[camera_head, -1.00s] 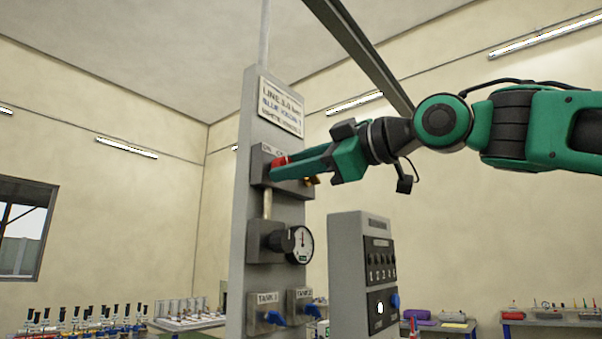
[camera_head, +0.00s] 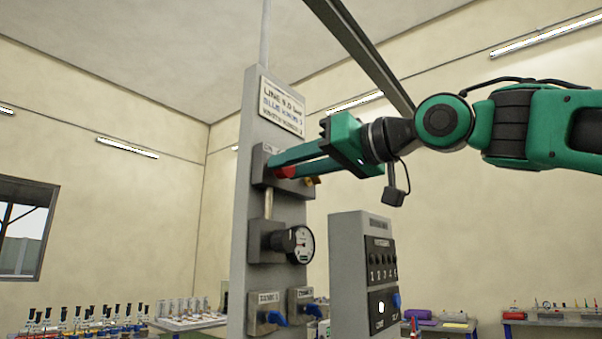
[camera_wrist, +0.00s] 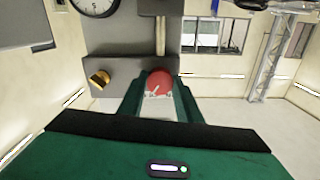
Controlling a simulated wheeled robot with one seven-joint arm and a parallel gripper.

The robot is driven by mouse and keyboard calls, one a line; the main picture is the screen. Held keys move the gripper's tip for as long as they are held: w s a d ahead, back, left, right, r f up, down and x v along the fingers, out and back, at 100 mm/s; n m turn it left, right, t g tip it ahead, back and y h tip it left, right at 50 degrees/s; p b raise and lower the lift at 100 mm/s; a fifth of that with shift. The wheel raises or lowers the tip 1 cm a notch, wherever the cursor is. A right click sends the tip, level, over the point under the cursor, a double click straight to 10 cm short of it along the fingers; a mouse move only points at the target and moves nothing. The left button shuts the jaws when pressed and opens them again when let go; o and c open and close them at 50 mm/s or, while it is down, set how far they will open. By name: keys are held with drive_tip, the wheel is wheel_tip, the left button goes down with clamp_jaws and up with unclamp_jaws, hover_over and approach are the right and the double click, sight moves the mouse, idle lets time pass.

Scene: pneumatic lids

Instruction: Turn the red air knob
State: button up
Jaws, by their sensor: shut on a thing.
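The red air knob (camera_wrist: 159,82) sits between the two fingers of my gripper (camera_wrist: 159,100) in the wrist view. A small white mark shows on its face. In the head view the red knob (camera_head: 286,173) is partly hidden by the green fingers of my gripper (camera_head: 283,168). The gripper is shut on the knob at the upper valve block (camera_head: 259,160) of the grey panel. A small brass fitting (camera_wrist: 99,78) sticks out of the same block beside the knob.
Below on the panel (camera_head: 240,240) are a pressure gauge (camera_head: 302,245) with a black knob and two blue tank valves (camera_head: 275,318). A grey control box (camera_head: 346,280) stands at the right. Several tubes stand in racks at the lower left.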

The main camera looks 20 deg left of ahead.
drive_tip(key=shift+s+r+m, duration=0.1)
drive_tip(key=shift+r+m, duration=0.05)
drive_tip(key=shift+m, duration=0.85)
drive_tip(key=o, duration=1)
drive_tip(key=shift+o, duration=0.2)
drive_tip(key=v, duration=1)
drive_tip(key=shift+d, duration=0.35)
